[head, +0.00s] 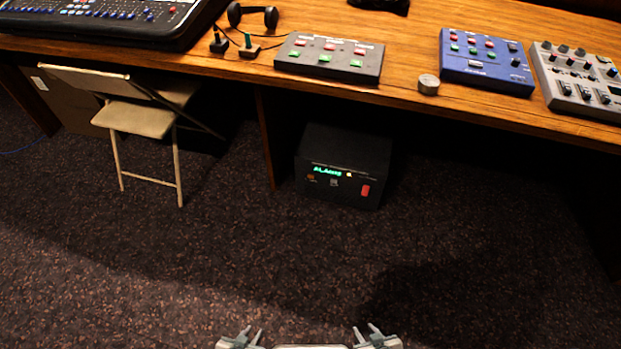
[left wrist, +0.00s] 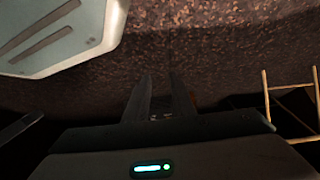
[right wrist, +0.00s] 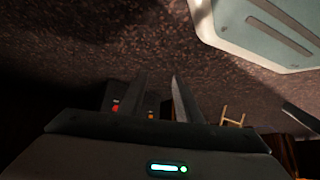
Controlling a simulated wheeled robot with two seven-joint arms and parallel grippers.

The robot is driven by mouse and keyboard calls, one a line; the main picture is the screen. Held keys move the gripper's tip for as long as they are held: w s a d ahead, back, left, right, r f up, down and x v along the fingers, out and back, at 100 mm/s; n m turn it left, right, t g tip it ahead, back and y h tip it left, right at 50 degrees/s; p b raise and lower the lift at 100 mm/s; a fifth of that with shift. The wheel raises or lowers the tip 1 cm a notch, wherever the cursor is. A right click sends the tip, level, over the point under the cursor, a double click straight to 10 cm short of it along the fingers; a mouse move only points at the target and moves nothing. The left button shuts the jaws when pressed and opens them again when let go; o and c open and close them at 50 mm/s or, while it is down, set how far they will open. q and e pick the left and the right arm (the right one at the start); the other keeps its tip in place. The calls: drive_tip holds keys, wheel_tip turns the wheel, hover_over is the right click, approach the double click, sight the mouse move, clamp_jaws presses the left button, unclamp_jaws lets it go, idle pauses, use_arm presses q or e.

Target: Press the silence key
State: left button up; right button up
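A black box (head: 343,166) stands on the floor under the desk. Its front has a lit green display (head: 327,171) that seems to read an alarm word, an orange key (head: 311,178), a pale grey key (head: 334,182) and a larger red key (head: 365,190). The key labels are too small to read, so I cannot tell which is the silence key. My left gripper (head: 251,335) and right gripper (head: 370,333) are low at the front, well short of the box, both open and empty. The box's red key (right wrist: 115,107) also shows in the right wrist view.
A folding chair (head: 135,119) stands left of the box. The wooden desk (head: 400,50) overhangs the box and carries a black key panel (head: 330,58), a blue panel (head: 486,61) and a grey mixer (head: 580,80). The carpet (head: 240,260) before the box is clear.

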use_arm(q)
clamp_jaws()
drive_tip(key=shift+d, duration=0.2)
drive_tip(key=shift+d, duration=0.2)
drive_tip(key=shift+d, duration=0.1)
drive_tip(key=shift+a, duration=0.2)
idle(0.7)
